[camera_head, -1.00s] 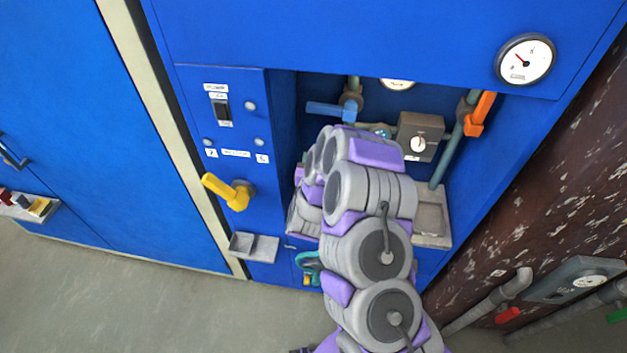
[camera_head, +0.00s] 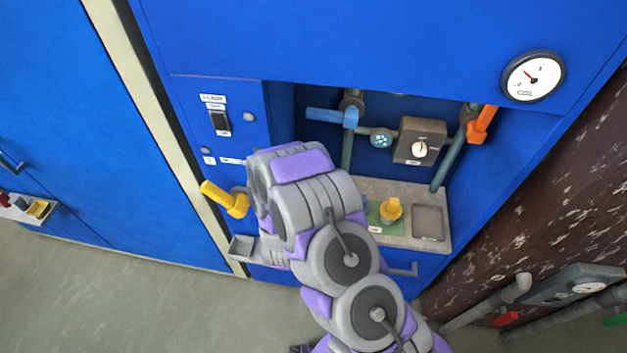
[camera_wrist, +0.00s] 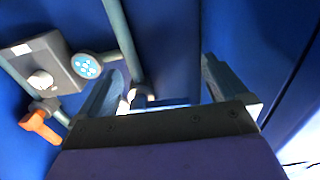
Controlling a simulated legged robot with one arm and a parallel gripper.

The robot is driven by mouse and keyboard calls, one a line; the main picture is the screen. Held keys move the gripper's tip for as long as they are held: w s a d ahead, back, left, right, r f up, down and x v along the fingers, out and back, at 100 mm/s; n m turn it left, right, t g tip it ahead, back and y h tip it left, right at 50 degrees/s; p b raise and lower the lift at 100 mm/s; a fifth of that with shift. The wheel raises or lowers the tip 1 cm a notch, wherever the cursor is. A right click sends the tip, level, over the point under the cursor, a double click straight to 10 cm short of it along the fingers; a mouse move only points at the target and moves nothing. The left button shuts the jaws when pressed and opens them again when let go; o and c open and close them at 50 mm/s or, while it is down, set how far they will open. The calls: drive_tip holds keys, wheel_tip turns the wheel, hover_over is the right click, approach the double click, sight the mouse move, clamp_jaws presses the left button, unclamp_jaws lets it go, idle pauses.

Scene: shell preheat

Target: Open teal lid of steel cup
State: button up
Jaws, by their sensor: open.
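I cannot make out a steel cup or a teal lid in either current view; my arm covers part of the recess and its left front. My gripper (camera_wrist: 160,78) is open in the wrist view, its two fingers apart with nothing held between them. A blue-handled valve (camera_wrist: 150,102) on a pipe shows beyond the fingers, partly hidden by the gripper body. In the head view this valve's blue handle (camera_head: 326,115) is at the upper left of the recess. My gripper's fingers are hidden behind my arm there.
A yellow lever (camera_head: 236,203) sticks out left of my arm, above a small grey tray (camera_head: 241,246). A yellow knob (camera_head: 391,209) stands on the ledge. A brown box (camera_head: 420,140), an orange handle (camera_head: 482,125) and a round teal-dotted disc (camera_head: 381,138) are at the right.

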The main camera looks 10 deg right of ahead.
drive_tip(key=shift+s+a+r+p, duration=0.1)
drive_tip(key=shift+s+a+p, duration=0.25)
drive_tip(key=shift+s, duration=0.15)
drive_tip(key=shift+s+a+r+p, duration=0.1)
drive_tip(key=shift+s+a+p, duration=0.25)
drive_tip(key=shift+s, duration=0.15)
drive_tip(key=shift+s+d, duration=0.15)
drive_tip(key=shift+d, duration=0.1)
drive_tip(key=p+v, duration=0.4)
drive_tip(key=v, duration=1.3)
drive_tip(key=shift+s, duration=0.15)
drive_tip(key=shift+f, duration=0.2)
